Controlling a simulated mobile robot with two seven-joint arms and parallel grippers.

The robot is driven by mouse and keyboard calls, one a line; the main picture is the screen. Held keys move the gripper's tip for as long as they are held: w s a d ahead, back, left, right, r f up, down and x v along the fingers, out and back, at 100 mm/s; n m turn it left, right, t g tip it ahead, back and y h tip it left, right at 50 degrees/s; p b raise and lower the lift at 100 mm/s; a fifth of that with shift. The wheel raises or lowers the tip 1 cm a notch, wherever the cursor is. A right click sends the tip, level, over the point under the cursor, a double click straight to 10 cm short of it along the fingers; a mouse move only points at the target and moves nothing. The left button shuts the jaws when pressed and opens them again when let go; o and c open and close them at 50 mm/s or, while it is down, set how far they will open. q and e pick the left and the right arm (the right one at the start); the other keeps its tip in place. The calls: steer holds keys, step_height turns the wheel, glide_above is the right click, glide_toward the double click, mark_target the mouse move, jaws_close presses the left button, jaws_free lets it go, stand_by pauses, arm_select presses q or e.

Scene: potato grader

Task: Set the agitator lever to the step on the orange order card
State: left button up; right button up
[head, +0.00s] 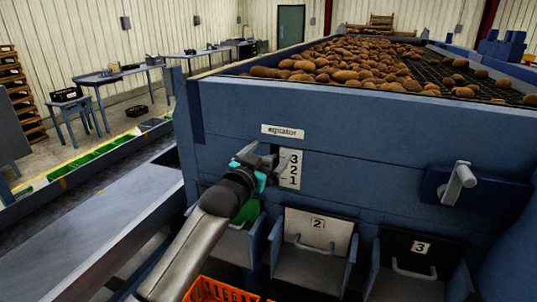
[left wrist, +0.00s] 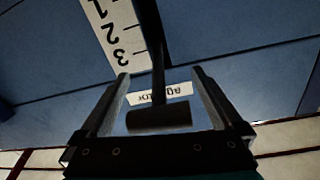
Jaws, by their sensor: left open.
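The agitator label (head: 283,131) is on the blue side panel of the grader, above a white scale plate (head: 290,168) reading 3, 2, 1 from top to bottom. The scale also shows upside down in the left wrist view (left wrist: 115,35). My left gripper (head: 263,166) is open just left of the scale. In the left wrist view the dark lever (left wrist: 156,60), with a crossbar handle (left wrist: 158,118), stands between my open fingers (left wrist: 160,76), with gaps on both sides. The gripper mostly hides the lever in the head view; I cannot tell its step. No orange order card is visible.
A grey crank handle (head: 460,182) sticks out on the right. Below are chutes with handles, marked 2 (head: 318,224) and 3 (head: 420,248). An orange crate (head: 218,291) stands at the bottom. Potatoes (head: 350,67) lie on top of the grader.

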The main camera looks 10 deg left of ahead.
arm_select(q)
jaws_close()
stand_by(0.7)
